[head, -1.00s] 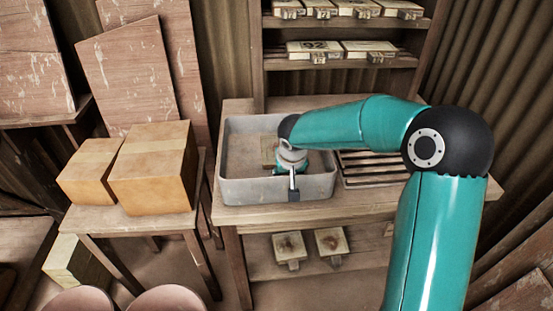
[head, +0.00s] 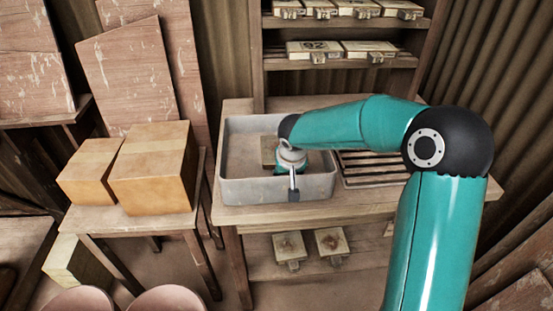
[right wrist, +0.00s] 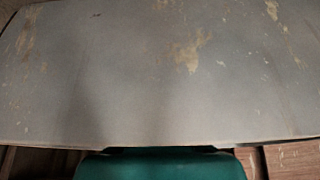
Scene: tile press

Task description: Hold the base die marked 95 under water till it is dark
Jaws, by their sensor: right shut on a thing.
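The grey basin (head: 237,190) stands on the wooden bench, and its worn grey wall (right wrist: 120,75) fills most of the right wrist view. A tan-brown block (head: 268,146), which looks like the base die, shows low inside the basin beside my right gripper. My right gripper (head: 284,168) reaches down into the basin, shut on the die. No 95 mark can be read, and the water line and how dark the die is are unclear. My left gripper is in neither view.
A slatted rack (head: 372,168) lies on the bench right of the basin. Shelves (head: 335,65) with several marked dies stand behind. Two dies (head: 290,247) sit on the lower shelf.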

